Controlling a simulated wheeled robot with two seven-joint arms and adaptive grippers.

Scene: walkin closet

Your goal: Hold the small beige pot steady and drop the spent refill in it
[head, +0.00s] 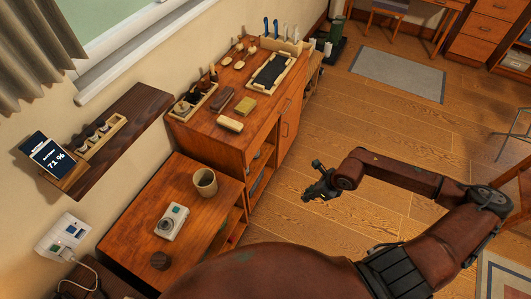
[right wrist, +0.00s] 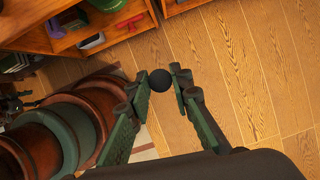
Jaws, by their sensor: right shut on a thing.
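The small beige pot (head: 205,183) stands upright on the low wooden cabinet (head: 185,190), and its open top faces up. My right gripper (head: 318,188) is over the floor, to the right of the cabinet and apart from the pot. In the right wrist view its fingertips are shut on a small dark round-ended thing (right wrist: 160,80), seemingly the spent refill, seen nearly end-on. My left gripper cannot be made out in either view.
A taller cabinet behind bears a tray (head: 270,75), brushes and blocks. A dark wall shelf (head: 125,130) hangs at left. Open floor lies right.

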